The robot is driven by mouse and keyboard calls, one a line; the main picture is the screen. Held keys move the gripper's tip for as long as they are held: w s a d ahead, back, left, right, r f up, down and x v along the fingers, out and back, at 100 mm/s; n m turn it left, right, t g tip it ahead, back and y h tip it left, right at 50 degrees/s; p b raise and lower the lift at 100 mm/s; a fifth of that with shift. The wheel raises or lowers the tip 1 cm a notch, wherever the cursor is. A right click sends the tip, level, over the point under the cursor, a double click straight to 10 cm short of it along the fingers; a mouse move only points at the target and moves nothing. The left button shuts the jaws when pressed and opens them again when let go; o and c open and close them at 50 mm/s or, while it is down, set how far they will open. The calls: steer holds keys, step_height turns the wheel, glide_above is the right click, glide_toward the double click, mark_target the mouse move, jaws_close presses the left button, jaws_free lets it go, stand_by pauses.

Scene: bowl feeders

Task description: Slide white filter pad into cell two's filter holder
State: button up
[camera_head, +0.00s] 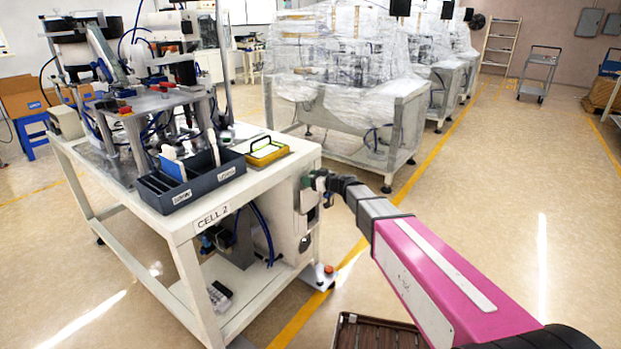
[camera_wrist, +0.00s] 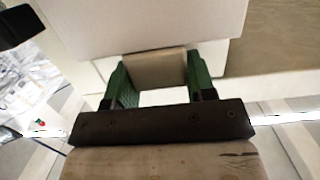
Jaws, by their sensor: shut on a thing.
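My gripper (camera_head: 320,182) is at the right end of the Cell 2 table, beside a pale box-like unit (camera_head: 306,205) on that end. I cannot tell whether this unit is the filter holder. In the wrist view, my gripper's green fingers (camera_wrist: 155,82) are shut on a pale piece (camera_wrist: 155,68), which looks beige in the shade and appears to be the filter pad. A large white flat-faced body (camera_wrist: 150,25) lies just beyond the fingertips. It hides the far part of the piece, and I cannot tell whether they touch.
The white Cell 2 table (camera_head: 222,204) carries a dark grey divided bin (camera_head: 200,190), a yellow-rimmed tray (camera_head: 284,152) and machinery (camera_head: 150,100). Wrapped machines (camera_head: 345,60) stand behind. A brown slatted item (camera_head: 375,332) is low at the front.

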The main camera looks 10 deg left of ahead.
mark_target(312, 197)
steer(key=shift+f, duration=4.6)
stand_by(0.3)
steer(key=o, duration=1.2)
steer(key=v, duration=1)
steer(key=shift+s+d+r, duration=0.1)
steer(key=shift+s+d, duration=0.1)
steer(key=shift+d, duration=0.15)
